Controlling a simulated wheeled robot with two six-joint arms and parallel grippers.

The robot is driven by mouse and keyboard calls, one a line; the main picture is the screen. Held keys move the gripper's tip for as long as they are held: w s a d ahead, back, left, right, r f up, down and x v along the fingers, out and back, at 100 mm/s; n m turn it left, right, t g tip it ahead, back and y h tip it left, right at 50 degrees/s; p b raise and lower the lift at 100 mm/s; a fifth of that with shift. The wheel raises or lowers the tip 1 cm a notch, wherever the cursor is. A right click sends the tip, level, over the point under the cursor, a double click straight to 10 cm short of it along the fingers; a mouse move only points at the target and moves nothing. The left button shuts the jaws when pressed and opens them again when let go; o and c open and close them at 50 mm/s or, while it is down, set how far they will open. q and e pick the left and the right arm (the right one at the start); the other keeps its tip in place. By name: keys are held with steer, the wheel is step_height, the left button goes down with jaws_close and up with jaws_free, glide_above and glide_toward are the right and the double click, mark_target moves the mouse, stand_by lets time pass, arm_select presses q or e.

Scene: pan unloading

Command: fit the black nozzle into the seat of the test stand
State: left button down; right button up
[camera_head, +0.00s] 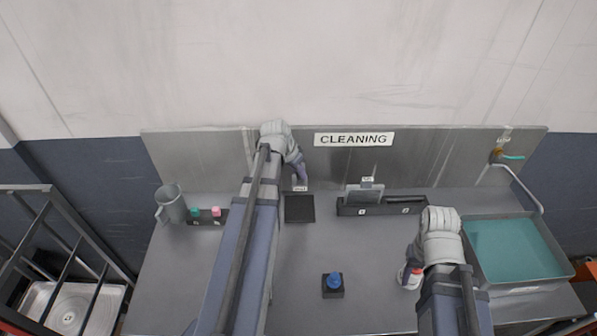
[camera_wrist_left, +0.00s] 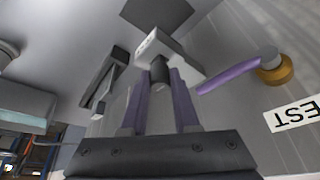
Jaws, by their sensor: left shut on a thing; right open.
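The black nozzle (camera_wrist_left: 160,73) is held between the purple fingertips of my left gripper (camera_wrist_left: 160,90) in the left wrist view. Just beyond it is a light grey block with a small label (camera_wrist_left: 172,50), which looks like the test stand. The nozzle's end overlaps this block; I cannot tell whether it is inside the seat or only in front of it. In the head view my left gripper (camera_head: 300,174) is at the back of the bench, above a small white label (camera_head: 300,188); the nozzle is hidden there. My right gripper (camera_head: 412,258) is open at the right.
A white-and-red bottle (camera_head: 410,277) stands by my right gripper. A dark mat (camera_head: 300,209), black rack (camera_head: 410,205), blue button (camera_head: 334,279), grey jug (camera_head: 172,205) and teal-filled basin (camera_head: 476,274) are on the bench. A purple lever (camera_wrist_left: 232,85) is beside the block.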

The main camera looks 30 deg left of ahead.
arm_select(q)
steer(key=shift+f+b, duration=0.5)
steer(key=shift+f, duration=0.05)
stand_by(0.4)
steer(key=c, duration=0.6)
jaws_free()
steer(key=shift+r, duration=0.1)
steer(key=p+v, duration=0.7)
steer(key=shift+s+r, duration=0.2)
steer(key=shift+r, duration=0.05)
